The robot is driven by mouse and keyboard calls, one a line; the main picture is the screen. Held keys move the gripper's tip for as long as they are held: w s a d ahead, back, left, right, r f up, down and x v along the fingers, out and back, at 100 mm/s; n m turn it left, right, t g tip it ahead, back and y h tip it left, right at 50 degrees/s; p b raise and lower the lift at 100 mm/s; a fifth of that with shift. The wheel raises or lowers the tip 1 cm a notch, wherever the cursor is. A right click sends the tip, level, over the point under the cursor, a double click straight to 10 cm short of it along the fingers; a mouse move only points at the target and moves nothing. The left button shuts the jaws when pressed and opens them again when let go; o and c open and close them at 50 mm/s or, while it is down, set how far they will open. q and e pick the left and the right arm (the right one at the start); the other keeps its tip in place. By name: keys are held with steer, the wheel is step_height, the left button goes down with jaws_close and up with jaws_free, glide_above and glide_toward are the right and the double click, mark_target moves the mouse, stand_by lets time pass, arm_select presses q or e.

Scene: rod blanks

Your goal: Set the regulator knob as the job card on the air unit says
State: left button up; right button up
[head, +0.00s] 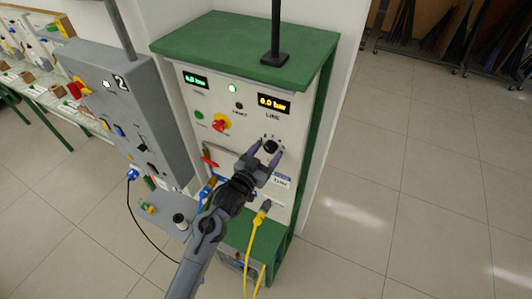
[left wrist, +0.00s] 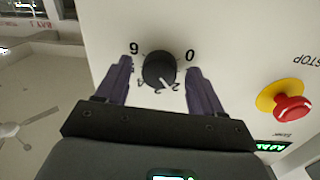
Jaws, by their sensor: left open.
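The air unit (head: 305,150) has a pale front panel with a green frame and top. Its black regulator knob (head: 271,146) sits below the amber display (head: 274,104), which appears to read 0.0 bar above the word LINE. In the left wrist view the knob (left wrist: 159,69) appears upside down, with 0, 2, 4 and 6 around it; a pale mark on it seems near the 2. My left gripper (head: 265,151) is open, one finger on each side of the knob; contact is unclear. The job card (head: 281,181) is partly hidden by my gripper; its text is too small to read surely.
A red-and-yellow stop button (head: 221,123) and a red-handled lever (head: 209,162) are left of the knob. A yellow hose (head: 255,235) hangs below. A grey cabinet marked 2 (head: 130,110) stands at left. The floor at right is clear.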

arm_select(q)
steer(key=shift+s+a, duration=0.25)
steer(key=shift+s, duration=0.15)
steer(key=b+v, duration=0.2)
steer(key=v, duration=0.8)
